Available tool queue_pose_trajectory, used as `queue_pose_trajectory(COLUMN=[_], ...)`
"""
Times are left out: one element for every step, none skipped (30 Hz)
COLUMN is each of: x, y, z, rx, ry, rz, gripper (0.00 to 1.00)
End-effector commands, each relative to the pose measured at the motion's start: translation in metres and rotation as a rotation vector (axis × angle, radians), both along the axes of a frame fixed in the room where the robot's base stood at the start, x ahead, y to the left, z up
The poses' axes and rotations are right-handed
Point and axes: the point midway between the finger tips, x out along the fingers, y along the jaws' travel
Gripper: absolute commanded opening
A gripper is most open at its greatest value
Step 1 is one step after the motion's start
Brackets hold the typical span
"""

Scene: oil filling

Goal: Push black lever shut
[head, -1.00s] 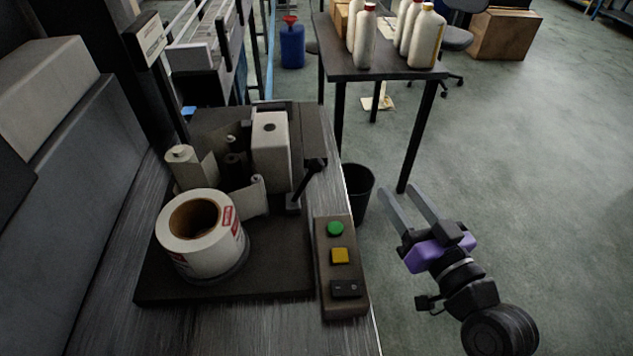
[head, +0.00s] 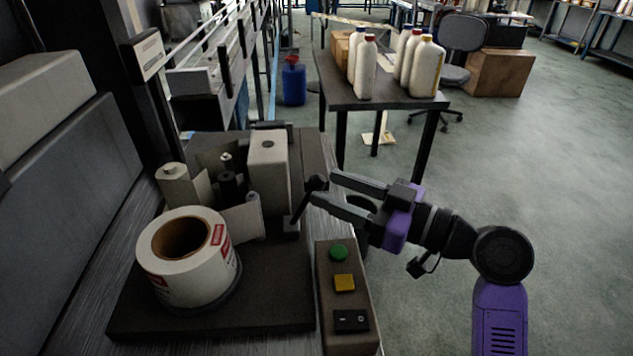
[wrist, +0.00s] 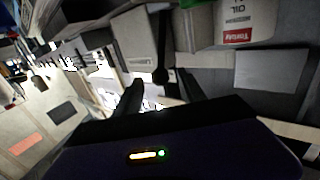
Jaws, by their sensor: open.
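The black lever (head: 304,203) stands tilted on the right side of the label machine (head: 268,170), its knob up and leaning right in the head view. My gripper (head: 322,186) is open, with its fingers pointing left. Its fingertips are right by the lever's knob; I cannot tell whether they touch it. In the wrist view the lever (wrist: 160,62) shows as a dark bar with a round end, ahead of and between the open fingers (wrist: 160,92).
A large label roll (head: 188,258) sits on the machine's dark base. A control box (head: 345,300) with green, yellow and black buttons stands at front right. A table (head: 380,93) with several bottles is behind.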

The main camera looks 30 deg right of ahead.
Motion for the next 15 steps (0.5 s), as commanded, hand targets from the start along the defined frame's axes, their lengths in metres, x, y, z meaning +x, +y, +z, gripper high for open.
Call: queue_pose_trajectory(x=[0.007, 0.011, 0.015, 0.019, 0.022, 0.025, 0.027, 0.029, 0.031, 0.032, 0.033, 0.033, 0.034, 0.034, 0.034], y=[0.005, 0.007, 0.01, 0.012, 0.013, 0.015, 0.017, 0.017, 0.019, 0.019, 0.02, 0.02, 0.02, 0.02, 0.02], z=[0.0, 0.0, 0.0, 0.0, 0.0, 0.0, 0.0, 0.0, 0.0, 0.0, 0.0, 0.0, 0.0, 0.0, -0.001], rx=[0.0, 0.0, 0.0, 0.0, 0.0, 0.0, 0.0, 0.0, 0.0, 0.0, -0.001, -0.001, -0.001, -0.001, -0.001], ry=[0.0, 0.0, 0.0, 0.0, 0.0, 0.0, 0.0, 0.0, 0.0, 0.0, 0.001, 0.001, 0.001, 0.001, 0.001], rz=[0.002, 0.003, 0.002, 0.001, 0.001, 0.001, 0.0, -0.001, -0.001, -0.002, -0.002, -0.002, -0.002, -0.002, -0.002], gripper=[0.48, 0.48, 0.48, 0.48, 0.48, 0.48, 0.48, 0.48, 0.48, 0.48, 0.48, 0.48, 0.48, 0.48, 0.48])
